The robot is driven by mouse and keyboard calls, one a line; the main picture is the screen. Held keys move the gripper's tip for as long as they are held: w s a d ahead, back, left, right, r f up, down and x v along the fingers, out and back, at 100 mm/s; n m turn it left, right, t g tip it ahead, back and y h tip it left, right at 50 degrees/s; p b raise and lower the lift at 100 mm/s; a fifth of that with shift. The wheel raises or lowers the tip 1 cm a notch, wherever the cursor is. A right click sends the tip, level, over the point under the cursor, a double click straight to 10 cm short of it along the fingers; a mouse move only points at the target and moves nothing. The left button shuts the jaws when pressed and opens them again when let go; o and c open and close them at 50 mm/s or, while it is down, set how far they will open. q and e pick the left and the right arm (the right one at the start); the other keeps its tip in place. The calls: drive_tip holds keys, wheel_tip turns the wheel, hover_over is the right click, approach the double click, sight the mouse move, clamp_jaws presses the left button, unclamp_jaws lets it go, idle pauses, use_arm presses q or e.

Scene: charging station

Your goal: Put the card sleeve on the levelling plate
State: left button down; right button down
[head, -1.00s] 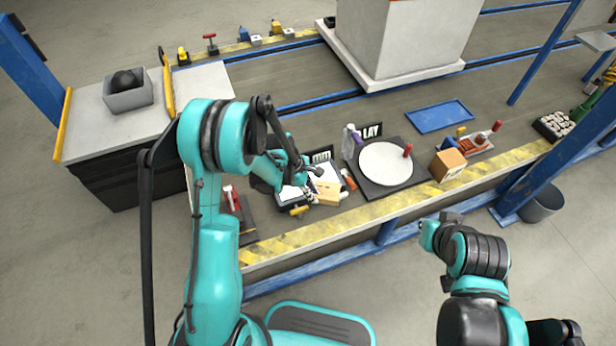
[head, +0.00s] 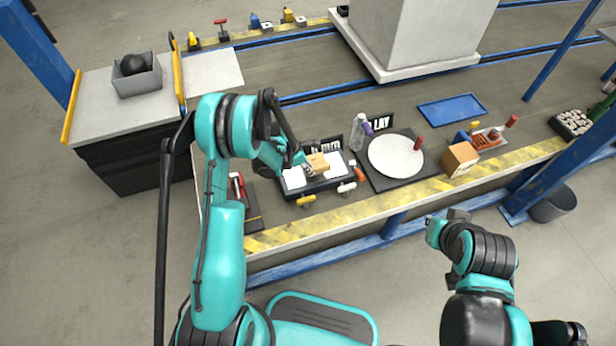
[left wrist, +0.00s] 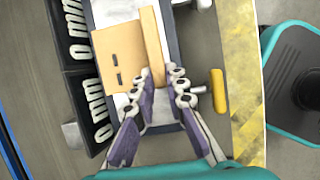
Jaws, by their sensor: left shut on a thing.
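The card sleeve (head: 318,163) is a tan folded piece with two dark slots. It also shows in the left wrist view (left wrist: 120,62). My left gripper (left wrist: 160,74) is shut on its raised edge, one finger on each side. The sleeve is over the middle of the levelling plate (head: 338,170), a dark block with a white top and knobs at its front. The plate's white top also shows in the left wrist view (left wrist: 113,14). I cannot tell whether the sleeve touches it. My right gripper (head: 446,222) is away from the table, its jaws unclear.
A round white disc (head: 395,156) on a black mat, with a bottle (head: 358,132) beside it, lies right of the plate. A box (head: 460,159) and a blue tray (head: 452,112) are further right. A dark tray with a red tool (head: 238,188) is at left.

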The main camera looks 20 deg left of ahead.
use_arm(q)
drive_tip(key=shift+w+a+f, duration=0.15)
drive_tip(key=shift+f, duration=0.05)
wheel_tip(320, 180, down, 4)
drive_tip(key=shift+b, duration=1.1)
drive_tip(key=shift+r, duration=0.15)
drive_tip(key=c, duration=1.5)
unclamp_jaws()
drive_tip(key=shift+c, duration=0.2)
